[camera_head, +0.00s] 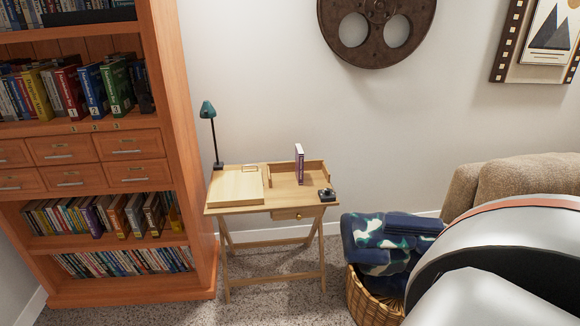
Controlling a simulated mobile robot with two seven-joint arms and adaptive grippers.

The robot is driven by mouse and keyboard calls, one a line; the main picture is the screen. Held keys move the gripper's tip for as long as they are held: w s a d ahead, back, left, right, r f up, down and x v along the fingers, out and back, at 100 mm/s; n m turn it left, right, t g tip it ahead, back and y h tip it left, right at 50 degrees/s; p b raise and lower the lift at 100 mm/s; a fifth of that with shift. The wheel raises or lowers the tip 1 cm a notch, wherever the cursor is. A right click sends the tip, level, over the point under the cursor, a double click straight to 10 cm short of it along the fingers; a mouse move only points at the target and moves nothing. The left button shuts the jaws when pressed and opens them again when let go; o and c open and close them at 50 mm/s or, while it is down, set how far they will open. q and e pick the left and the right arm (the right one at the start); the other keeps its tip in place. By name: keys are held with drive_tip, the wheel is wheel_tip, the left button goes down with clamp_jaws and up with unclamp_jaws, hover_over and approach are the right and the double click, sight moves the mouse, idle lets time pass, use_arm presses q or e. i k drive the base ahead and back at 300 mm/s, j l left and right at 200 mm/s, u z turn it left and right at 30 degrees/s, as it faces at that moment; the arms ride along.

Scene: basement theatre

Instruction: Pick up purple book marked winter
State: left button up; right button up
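A thin purple book (299,164) stands upright in a shallow wooden tray on top of a small wooden desk (240,209). Its spine faces me, and any marking on it is too small to read. Another purple book (91,220) stands among the books on a lower shelf of the bookcase at left; its lettering cannot be read either. Neither of my grippers is in view. A large white and dark part of my own arm fills the lower right corner and covers what lies behind it.
The desk also holds a wooden board (236,186), a green lamp (208,110) and a small dark object (327,195). A tall wooden bookcase (186,150) stands left. A wicker basket (369,303) with blankets (376,238) and a tan sofa (510,180) stand right. Carpet (275,300) lies under the desk.

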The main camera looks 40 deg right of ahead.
sight(299, 154)
drive_tip(key=i+j+z, duration=0.15)
drive_tip(key=z, duration=0.2)
drive_tip(key=i+j+z, duration=0.15)
drive_tip(key=j+z, duration=0.25)
drive_tip(key=z, duration=0.9)
drive_tip(key=i+l, duration=0.1)
